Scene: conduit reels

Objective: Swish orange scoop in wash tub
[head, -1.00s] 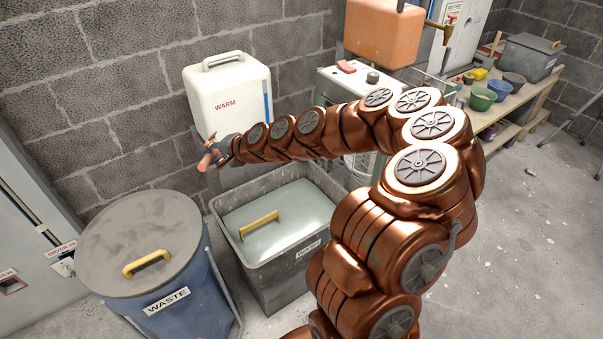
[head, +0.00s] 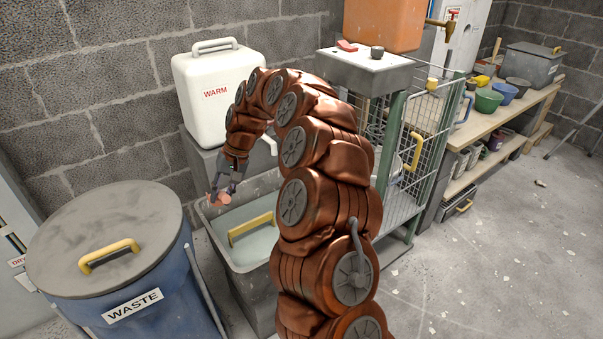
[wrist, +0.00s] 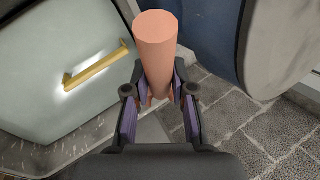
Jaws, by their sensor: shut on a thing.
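My gripper (head: 231,187) is shut on the orange scoop (head: 217,199). In the wrist view the scoop (wrist: 157,55) shows as a plain salmon-orange cylinder between the two fingers (wrist: 160,98); its other end is hidden. The grey wash tub (head: 252,287) stands below, with my arm covering its right part. A smooth pale surface with a yellow bar handle (head: 251,228) fills its top and looks like a lid; it also shows in the wrist view (wrist: 97,66). The scoop is above the tub's left rim, apart from the pale surface.
The blue waste bin (head: 150,290) with its grey lid stands close at the left. A white container marked WARM (head: 217,90) stands behind the tub. A wire cage trolley (head: 410,160) and a bench (head: 520,135) are at the right. Open floor lies at the front right.

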